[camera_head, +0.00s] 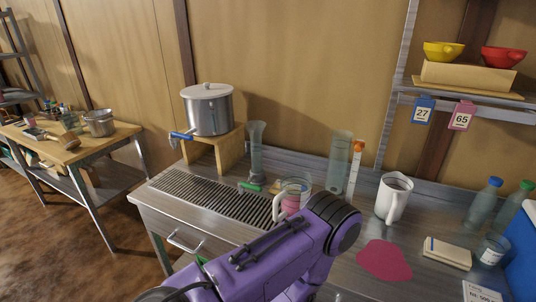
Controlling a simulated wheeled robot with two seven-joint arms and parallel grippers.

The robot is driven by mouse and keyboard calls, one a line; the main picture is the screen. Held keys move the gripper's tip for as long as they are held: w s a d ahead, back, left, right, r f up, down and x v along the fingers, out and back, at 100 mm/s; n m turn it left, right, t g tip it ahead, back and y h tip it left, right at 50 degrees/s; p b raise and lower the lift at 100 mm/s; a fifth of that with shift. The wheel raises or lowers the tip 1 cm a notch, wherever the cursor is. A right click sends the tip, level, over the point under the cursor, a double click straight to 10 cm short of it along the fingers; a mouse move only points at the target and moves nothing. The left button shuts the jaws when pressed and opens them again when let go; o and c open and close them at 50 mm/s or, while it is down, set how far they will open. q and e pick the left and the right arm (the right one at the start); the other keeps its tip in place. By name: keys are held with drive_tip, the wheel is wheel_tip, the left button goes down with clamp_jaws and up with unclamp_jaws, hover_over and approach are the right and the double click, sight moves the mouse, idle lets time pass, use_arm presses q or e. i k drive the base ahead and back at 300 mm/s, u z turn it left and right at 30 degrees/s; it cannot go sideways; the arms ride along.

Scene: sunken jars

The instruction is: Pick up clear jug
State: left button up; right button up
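A clear jug (293,188) stands on the metal counter, just right of the slotted drain grate. Something pink shows at its lower part; I cannot tell if this is its handle or contents. My purple arm covers its lower right side. The arm rises from the bottom edge and bends in front of the jug. Neither of my grippers shows in this view, so whether they are open or shut is hidden.
Right of the jug stand a tall clear cylinder (340,162), a white pitcher (393,197) and clear bottles (482,203). A pink patch (384,261) lies in front. Left are a tall glass vessel (257,153) and a steel pot (208,110) on a wooden stand (229,153). The grate (213,197) is mostly clear.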

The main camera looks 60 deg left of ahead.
sight(296, 186)
drive_tip(key=z, duration=0.1)
drive_tip(key=k, duration=0.65)
drive_tip(key=u, duration=1.1)
drive_tip(key=i, duration=0.7)
drive_tip(key=u, duration=0.3)
